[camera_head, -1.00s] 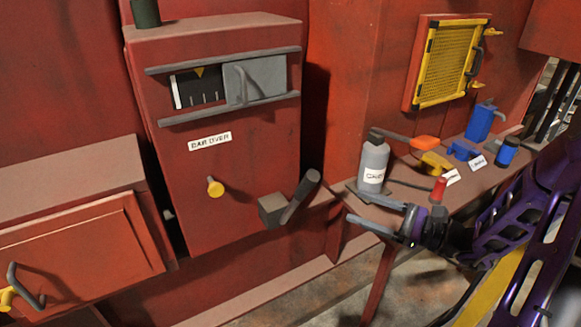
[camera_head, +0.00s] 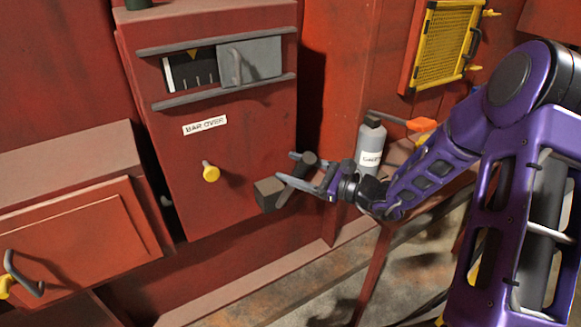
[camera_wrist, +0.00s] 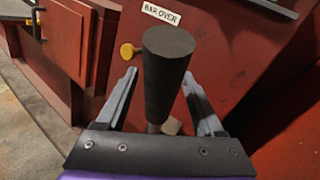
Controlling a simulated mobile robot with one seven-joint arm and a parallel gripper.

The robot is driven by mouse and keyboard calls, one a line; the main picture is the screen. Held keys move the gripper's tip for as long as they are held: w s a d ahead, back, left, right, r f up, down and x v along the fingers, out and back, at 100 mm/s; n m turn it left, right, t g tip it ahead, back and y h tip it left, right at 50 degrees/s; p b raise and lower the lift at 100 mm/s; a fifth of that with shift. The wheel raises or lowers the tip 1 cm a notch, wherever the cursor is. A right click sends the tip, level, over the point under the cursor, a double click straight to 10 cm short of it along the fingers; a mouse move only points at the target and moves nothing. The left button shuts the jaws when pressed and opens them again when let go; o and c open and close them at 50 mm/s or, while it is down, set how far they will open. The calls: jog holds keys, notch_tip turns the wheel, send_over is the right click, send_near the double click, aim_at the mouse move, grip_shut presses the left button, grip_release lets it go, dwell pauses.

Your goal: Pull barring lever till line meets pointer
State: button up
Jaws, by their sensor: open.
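The barring lever (camera_head: 296,179) has a thick dark grip and sticks out from a grey block (camera_head: 268,194) low on the red "BAR OVER" cabinet. My gripper (camera_head: 284,166) is open, with one finger on either side of the lever's grip. In the wrist view the lever (camera_wrist: 166,75) stands between the two open fingers (camera_wrist: 160,98); I cannot tell whether either touches it. A thicker white line (camera_head: 170,75) is at the scale's left edge, left of the pointer.
A grey sliding cover (camera_head: 252,63) hides the window's right part. A yellow knob (camera_head: 211,173) projects left of the lever. A grey bottle (camera_head: 370,145) stands on a shelf right of my gripper. A red box with a handle (camera_head: 75,235) is at lower left.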

jog(key=shift+w+a, duration=0.2)
jog(key=shift+a, duration=0.25)
grip_shut()
dwell(1.2)
